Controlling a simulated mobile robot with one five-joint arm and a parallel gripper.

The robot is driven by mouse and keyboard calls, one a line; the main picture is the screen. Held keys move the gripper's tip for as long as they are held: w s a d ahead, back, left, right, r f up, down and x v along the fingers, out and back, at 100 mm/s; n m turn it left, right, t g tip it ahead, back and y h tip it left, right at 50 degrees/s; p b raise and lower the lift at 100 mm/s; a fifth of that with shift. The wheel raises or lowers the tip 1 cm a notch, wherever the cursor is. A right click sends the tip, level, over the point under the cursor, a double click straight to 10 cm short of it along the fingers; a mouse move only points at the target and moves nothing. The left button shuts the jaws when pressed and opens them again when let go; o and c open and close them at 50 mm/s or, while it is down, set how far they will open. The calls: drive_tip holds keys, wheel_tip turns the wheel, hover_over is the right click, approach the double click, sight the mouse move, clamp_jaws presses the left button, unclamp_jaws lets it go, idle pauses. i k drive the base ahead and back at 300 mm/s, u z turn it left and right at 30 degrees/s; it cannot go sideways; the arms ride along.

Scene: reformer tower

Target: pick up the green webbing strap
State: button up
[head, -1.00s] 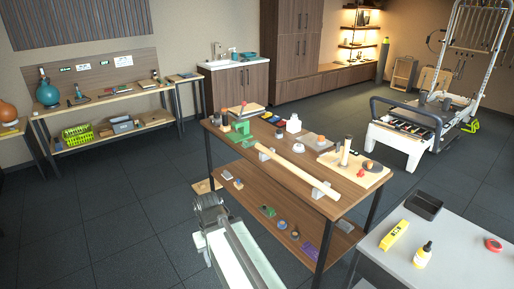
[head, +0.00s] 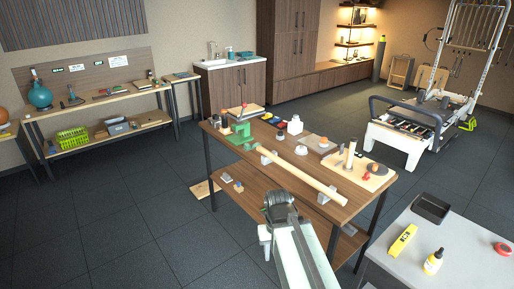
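A green piece (head: 236,139) lies at the left end of the wooden workbench top, against the green vise-like block (head: 243,129). It is too small to tell whether it is the webbing strap. My arm reaches up from the bottom of the head view, in front of the workbench, and ends in a dark grey rounded part (head: 280,196). No fingertips can be made out, so I cannot see whether my gripper is open or shut. The arm hides part of the workbench's lower shelf.
The workbench (head: 225,170) carries a long pale roller (head: 305,174), a white bottle (head: 295,125) and small parts. The floor at left is clear.

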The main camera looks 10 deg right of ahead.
sight(246, 147)
drive_tip(key=i, duration=1)
drive_tip(key=k, duration=0.65)
drive_tip(key=u, duration=0.45)
drive_tip(key=i, duration=1.25)
drive_tip(key=u, duration=0.6)
drive_tip(key=i, duration=1.05)
drive_tip(key=z, duration=0.05)
